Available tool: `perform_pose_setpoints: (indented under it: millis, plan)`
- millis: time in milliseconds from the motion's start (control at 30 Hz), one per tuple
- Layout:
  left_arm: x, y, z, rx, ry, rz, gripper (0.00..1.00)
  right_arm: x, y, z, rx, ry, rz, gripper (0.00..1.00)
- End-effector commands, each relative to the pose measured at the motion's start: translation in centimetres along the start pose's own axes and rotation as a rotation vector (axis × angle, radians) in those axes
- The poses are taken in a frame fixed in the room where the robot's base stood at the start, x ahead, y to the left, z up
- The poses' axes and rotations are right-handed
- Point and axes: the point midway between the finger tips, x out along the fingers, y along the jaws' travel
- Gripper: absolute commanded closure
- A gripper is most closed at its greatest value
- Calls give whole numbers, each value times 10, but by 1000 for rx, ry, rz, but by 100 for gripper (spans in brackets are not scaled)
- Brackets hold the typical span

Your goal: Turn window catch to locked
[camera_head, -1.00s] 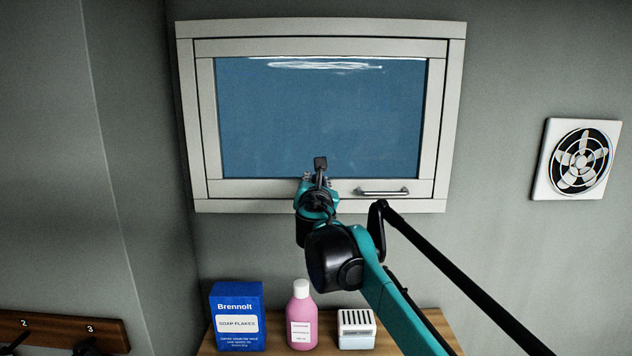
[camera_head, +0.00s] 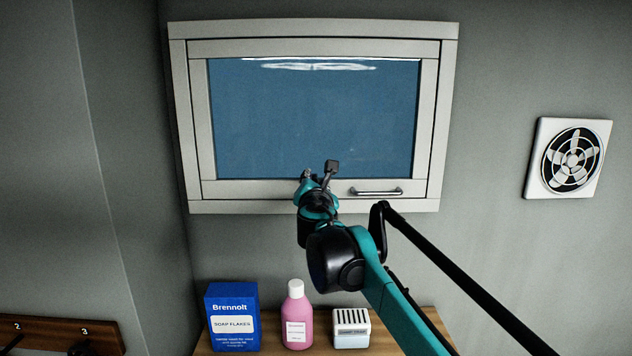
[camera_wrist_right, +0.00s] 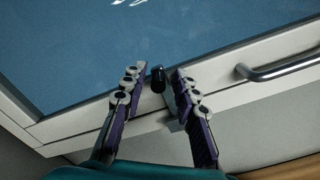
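The window (camera_head: 315,120) is closed in its pale frame on the wall. In the right wrist view the window catch, a dark knob (camera_wrist_right: 158,79) on a short grey lever, stands at the frame's lower edge. My right gripper (camera_wrist_right: 158,82) is open, with one finger on each side of the catch. The knob is closer to the right finger; whether that finger touches it I cannot tell. In the head view my right gripper (camera_head: 318,180) is at the window's bottom rail and hides most of the catch. My left gripper is out of view.
A metal pull handle (camera_head: 376,192) is right of the gripper on the bottom rail. Below stand a blue soap box (camera_head: 233,318), a pink bottle (camera_head: 298,320) and a small white slotted box (camera_head: 351,330) on a wooden surface. A fan (camera_head: 571,158) is at right.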

Motion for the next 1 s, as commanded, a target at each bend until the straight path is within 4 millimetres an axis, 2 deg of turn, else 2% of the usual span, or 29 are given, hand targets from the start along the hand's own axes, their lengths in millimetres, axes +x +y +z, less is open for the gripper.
perform_pose_setpoints:
  millis: [367,467,800,1000]
  plan:
    - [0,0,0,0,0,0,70,-5,0,1,-3,-1,-1,66]
    - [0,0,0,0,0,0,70,-18,0,1,-4,-1,0,66]
    - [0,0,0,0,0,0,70,-89,1,-1,-3,1,1,66]
    - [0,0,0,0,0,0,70,-114,1,-1,-3,0,0,66]
